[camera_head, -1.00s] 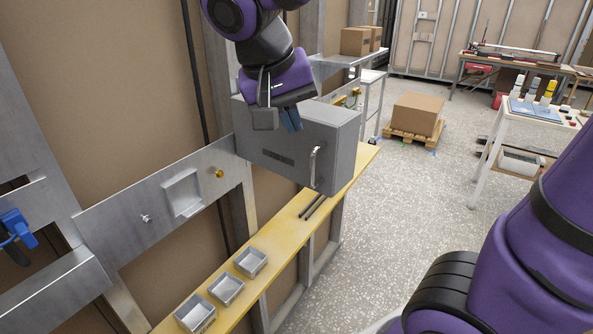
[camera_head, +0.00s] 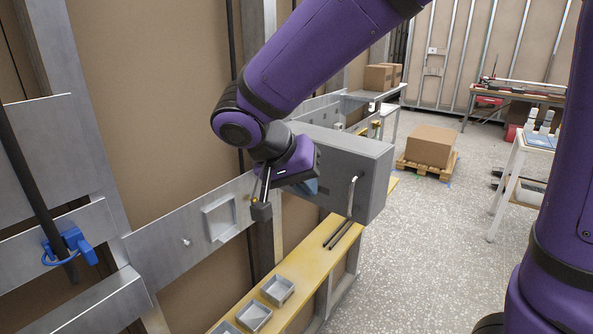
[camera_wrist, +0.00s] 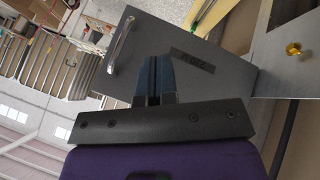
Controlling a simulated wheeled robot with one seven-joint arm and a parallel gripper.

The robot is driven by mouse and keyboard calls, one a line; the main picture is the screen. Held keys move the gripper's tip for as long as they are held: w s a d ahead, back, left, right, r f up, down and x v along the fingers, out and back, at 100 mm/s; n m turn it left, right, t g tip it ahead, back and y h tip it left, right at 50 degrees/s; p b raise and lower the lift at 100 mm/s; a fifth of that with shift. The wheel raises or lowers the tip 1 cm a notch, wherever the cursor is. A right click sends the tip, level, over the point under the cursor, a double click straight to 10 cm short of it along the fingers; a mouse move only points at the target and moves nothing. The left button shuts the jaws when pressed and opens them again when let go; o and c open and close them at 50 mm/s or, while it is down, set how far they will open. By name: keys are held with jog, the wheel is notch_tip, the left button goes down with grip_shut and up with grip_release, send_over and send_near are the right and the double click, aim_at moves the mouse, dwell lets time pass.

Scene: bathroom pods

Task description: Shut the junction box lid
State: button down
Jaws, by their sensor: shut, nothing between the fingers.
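The junction box (camera_head: 345,165) is a grey metal box on the wall framing, above a yellow ledge. Its labelled grey face, with a silver bar handle (camera_head: 352,195) near the outer edge, appears to be the lid; my arm hides part of it. In the wrist view the grey face (camera_wrist: 215,80) carries a dark label and the handle (camera_wrist: 121,40). My gripper (camera_head: 313,187) is shut and empty, its blue fingers in front of this face, on the side away from the handle. I cannot tell whether the fingertips touch it, nor how far the lid stands open.
The yellow ledge (camera_head: 318,262) below bears small grey trays (camera_head: 278,290) and dark rods (camera_head: 343,235). A blue clamp (camera_head: 70,245) hangs at left. A carton (camera_head: 432,146) on a pallet stands behind, right. Open floor lies right of the ledge.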

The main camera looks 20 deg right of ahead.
aim_at(337, 193)
jog(key=d, duration=0.1)
jog(key=d+f, duration=0.1)
jog(key=d, duration=0.1)
jog(key=s+d+f, duration=0.1)
jog(key=d, duration=0.1)
jog(key=shift+s+d+f, duration=0.1)
jog(key=shift+d+f, duration=0.1)
jog(key=shift+f, duration=0.05)
jog(key=shift+d, duration=0.1)
